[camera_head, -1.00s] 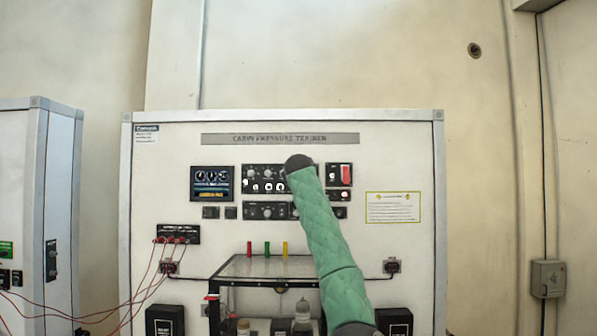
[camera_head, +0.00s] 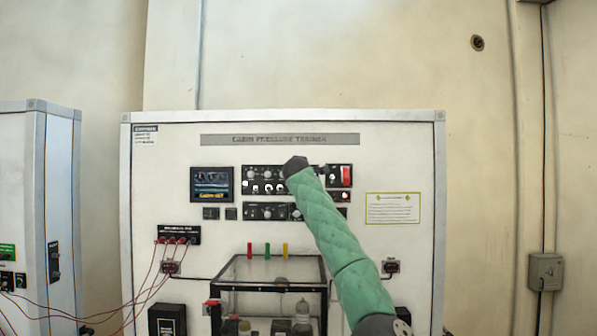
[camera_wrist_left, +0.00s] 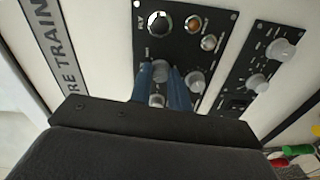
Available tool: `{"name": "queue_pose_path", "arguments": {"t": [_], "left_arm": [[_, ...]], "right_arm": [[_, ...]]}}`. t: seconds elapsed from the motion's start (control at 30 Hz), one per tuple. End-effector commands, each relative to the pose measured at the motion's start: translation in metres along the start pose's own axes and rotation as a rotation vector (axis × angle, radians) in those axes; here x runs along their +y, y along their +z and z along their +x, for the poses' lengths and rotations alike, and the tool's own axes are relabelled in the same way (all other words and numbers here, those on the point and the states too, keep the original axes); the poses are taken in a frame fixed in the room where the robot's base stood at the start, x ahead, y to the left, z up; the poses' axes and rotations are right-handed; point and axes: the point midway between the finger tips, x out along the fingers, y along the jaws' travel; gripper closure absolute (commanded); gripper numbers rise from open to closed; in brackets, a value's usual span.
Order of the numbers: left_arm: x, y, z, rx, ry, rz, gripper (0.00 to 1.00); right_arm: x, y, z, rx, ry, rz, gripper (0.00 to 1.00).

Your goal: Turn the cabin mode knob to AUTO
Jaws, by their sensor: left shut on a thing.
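The trainer's upper black knob panel (camera_head: 265,180) is on the white board, and my green-sleeved arm crosses in front of it. The arm's dark wrist end covers part of this panel in the head view. In the left wrist view, the two blue fingers of my left gripper (camera_wrist_left: 160,76) reach the panel and are shut on a pale round knob (camera_wrist_left: 160,70), one finger on each side. The knob's pointer and the label lettering cannot be read, so its setting cannot be told. My right gripper is in neither view.
A dark knob with a white ring (camera_wrist_left: 160,22), an orange lamp (camera_wrist_left: 192,24) and grey knobs (camera_wrist_left: 195,82) sit close around the fingers. A second panel (camera_wrist_left: 258,72) is to the right. A clear chamber (camera_head: 268,272) and red leads (camera_head: 150,285) stand below the panels.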

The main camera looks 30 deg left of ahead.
Motion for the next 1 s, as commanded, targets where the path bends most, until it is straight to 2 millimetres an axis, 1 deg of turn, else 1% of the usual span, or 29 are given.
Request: {"name": "queue_pose_path", "arguments": {"t": [0.03,0.2,0.43,0.7,1.0], "left_arm": [[0.002,0.000,0.000,-0.002,-0.001,-0.043,1.00],[0.001,0.000,0.000,-0.007,-0.003,-0.183,1.00],[0.000,0.000,0.000,-0.011,-0.003,-0.322,1.00],[-0.001,0.000,0.000,-0.013,-0.004,-0.407,1.00],[-0.003,0.000,0.000,-0.013,-0.004,-0.425,1.00]], "right_arm": [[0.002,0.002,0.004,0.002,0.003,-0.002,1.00],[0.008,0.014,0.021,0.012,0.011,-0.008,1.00],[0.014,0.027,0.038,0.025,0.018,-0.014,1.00],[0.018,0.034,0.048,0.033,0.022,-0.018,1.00],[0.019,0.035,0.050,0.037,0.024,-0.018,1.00]]}}
